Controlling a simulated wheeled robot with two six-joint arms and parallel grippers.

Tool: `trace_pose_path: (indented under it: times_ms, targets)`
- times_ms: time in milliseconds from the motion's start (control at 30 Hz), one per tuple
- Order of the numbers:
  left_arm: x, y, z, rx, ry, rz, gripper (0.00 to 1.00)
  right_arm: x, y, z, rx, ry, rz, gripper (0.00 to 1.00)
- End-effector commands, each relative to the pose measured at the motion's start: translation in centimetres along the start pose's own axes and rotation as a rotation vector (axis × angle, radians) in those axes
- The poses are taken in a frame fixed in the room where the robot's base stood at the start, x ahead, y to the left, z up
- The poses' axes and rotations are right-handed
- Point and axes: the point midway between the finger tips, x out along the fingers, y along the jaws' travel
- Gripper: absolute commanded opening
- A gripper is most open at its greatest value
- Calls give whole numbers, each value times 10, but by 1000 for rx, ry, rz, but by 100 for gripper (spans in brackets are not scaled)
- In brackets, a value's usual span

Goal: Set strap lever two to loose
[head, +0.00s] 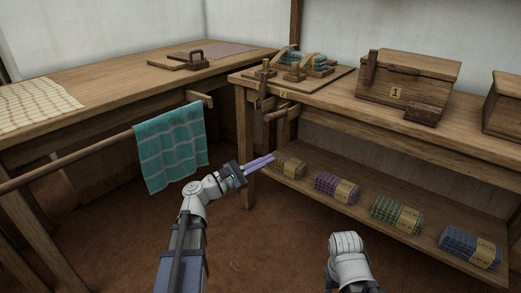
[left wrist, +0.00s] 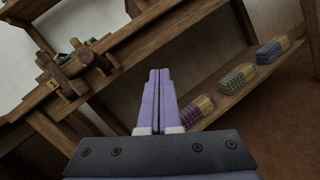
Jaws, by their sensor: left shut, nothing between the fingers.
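A plate marked 2 (head: 283,93) sits on the front edge of the right-hand bench, near its left corner. Wooden lever-like pieces (head: 279,114) stick out below and beside it, and a wooden fitting with pegs stands on the bench above. I cannot tell which piece is strap lever two, or its setting. The wooden pieces also show in the left wrist view (left wrist: 78,66), at the upper left, apart from my fingers. My left gripper (head: 272,158) is shut and empty, with purple fingers, below and in front of them.
A lower shelf (head: 440,212) holds several wrapped cloth bundles. A teal striped cloth (head: 172,145) hangs on a rod at the left. A wooden box marked 1 (head: 408,76) stands on the bench. The floor between the benches is open.

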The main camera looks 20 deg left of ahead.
Motion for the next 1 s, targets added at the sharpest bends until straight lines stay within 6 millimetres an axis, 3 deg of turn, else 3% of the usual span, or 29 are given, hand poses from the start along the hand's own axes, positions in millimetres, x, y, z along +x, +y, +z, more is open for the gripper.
trace_pose_path:
  times_ms: [33, 100, 333, 600, 1000]
  targets:
    - [-13, 4, -20, -34, -17, 48, 0, 25, -2, -1, 0, 0, 0, 50]
    - [-25, 16, -28, -82, -45, 107, 0, 39, -4, -2, 0, 1, 0, 50]
    - [-59, 45, -45, -195, -120, 243, 0, 70, -7, -4, 0, 1, 1, 50]
    - [-73, 57, -48, -238, -152, 292, 0, 77, -8, -4, 0, 1, 1, 50]
    - [-67, 60, -46, -237, -152, 290, 0, 73, -7, -4, 0, 1, 1, 50]
